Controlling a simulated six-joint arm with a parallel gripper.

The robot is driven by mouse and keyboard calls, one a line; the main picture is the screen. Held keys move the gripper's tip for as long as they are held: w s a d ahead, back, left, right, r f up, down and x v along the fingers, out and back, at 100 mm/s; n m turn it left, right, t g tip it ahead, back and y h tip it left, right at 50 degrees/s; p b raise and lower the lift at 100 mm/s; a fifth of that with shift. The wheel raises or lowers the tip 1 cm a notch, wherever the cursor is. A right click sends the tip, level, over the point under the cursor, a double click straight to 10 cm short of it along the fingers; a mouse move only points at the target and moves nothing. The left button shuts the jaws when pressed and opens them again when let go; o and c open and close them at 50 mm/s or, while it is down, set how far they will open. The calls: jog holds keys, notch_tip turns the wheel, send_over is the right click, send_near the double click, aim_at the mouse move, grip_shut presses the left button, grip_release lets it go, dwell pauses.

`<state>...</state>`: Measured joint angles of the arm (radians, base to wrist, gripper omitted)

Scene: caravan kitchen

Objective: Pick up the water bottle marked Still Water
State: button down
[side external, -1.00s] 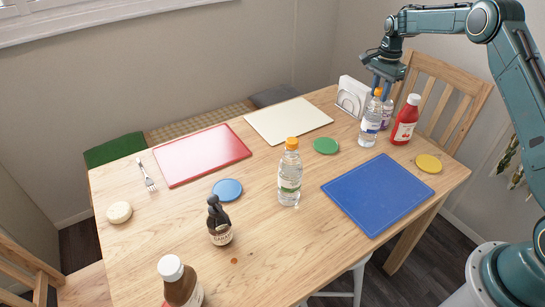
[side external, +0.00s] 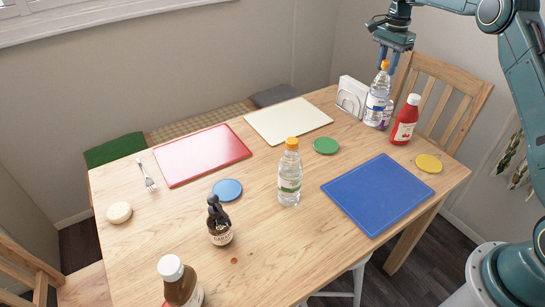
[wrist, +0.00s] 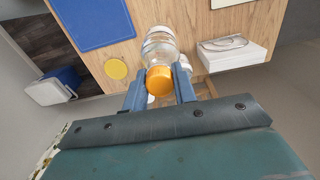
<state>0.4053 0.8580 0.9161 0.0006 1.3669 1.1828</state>
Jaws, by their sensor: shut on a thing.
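My gripper (side external: 387,60) is shut on the orange cap of a clear water bottle (side external: 377,97) with a blue and white label. The bottle hangs nearly upright, a little above the table at the far right. In the wrist view the cap (wrist: 159,81) sits between the two blue fingers, with the clear bottle body (wrist: 160,44) beyond it. A second clear bottle (side external: 289,176) with an orange cap and a greenish label stands mid-table, apart from my gripper. The words on both labels are too small to read.
Close to the held bottle are a red ketchup bottle (side external: 404,120), a napkin holder (side external: 352,97) and a partly hidden purple-labelled container (side external: 387,115). A blue board (side external: 378,195), yellow disc (side external: 428,163) and green disc (side external: 326,146) lie flat nearby.

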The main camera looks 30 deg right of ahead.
notch_tip(320, 180, up, 11)
dwell(0.5)
dwell(0.6)
